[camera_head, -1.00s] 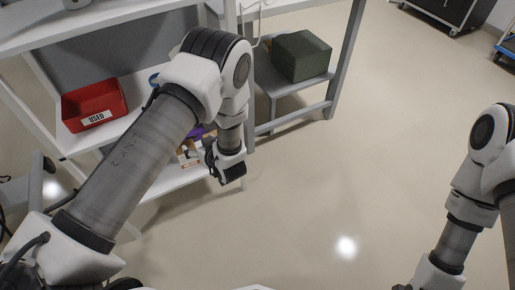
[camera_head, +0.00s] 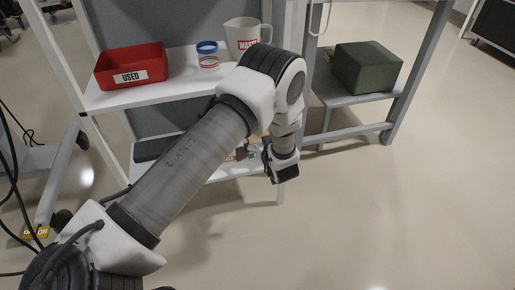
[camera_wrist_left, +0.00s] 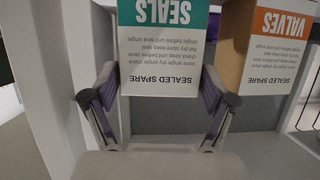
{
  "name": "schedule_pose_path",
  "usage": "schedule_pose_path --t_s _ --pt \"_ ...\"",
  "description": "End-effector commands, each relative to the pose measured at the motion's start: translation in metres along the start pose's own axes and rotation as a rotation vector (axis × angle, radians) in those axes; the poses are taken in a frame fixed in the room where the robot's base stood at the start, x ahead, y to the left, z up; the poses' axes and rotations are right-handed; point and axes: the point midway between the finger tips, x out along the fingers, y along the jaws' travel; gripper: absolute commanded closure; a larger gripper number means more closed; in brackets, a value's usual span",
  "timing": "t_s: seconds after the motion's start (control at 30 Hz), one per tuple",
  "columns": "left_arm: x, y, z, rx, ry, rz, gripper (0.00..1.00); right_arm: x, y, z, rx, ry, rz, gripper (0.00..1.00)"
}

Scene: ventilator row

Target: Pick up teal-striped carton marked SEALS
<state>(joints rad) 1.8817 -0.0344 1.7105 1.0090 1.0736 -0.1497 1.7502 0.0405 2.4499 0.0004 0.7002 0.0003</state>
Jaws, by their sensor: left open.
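The teal-striped carton marked SEALS (camera_wrist_left: 162,50) is at the top centre of the left wrist view, its print upside down. Its lower part is white with "SEALED SPARE" text. My left gripper (camera_wrist_left: 160,88) is open, with one finger at each side of the carton; I cannot tell whether they touch it. In the head view my left gripper (camera_head: 281,168) is at the lower shelf's front right, and the cartons there are mostly hidden by my arm. My right gripper is not in view.
An orange-striped carton marked VALVES (camera_wrist_left: 272,50) stands close to the right of the SEALS carton. A dark green box (camera_head: 367,67) sits on the right stand.

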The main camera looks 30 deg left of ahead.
Motion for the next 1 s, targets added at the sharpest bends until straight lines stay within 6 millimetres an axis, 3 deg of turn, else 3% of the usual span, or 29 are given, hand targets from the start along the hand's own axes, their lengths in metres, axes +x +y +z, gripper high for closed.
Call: schedule_pose_path --t_s 0.13,0.17,0.27,0.3,0.67,0.97,1.0 --pt "-0.001 0.000 -0.002 0.001 0.000 0.000 0.16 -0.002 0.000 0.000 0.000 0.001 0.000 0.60" --pt "-0.001 0.000 -0.001 0.001 0.000 0.000 0.23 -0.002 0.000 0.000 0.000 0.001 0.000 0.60" --pt "-0.001 0.000 -0.001 0.001 0.000 0.000 0.58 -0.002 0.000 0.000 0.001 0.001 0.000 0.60" --pt "-0.001 0.000 -0.001 0.001 0.000 0.000 0.61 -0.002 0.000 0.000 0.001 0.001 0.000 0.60" --pt "-0.003 0.000 -0.005 0.001 0.000 0.000 0.61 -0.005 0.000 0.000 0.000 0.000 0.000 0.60" --pt "-0.018 0.000 -0.043 0.000 0.000 0.000 0.61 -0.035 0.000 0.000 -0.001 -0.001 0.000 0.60" --pt "-0.025 -0.003 -0.035 0.006 -0.002 0.001 0.61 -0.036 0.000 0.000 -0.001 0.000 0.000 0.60"
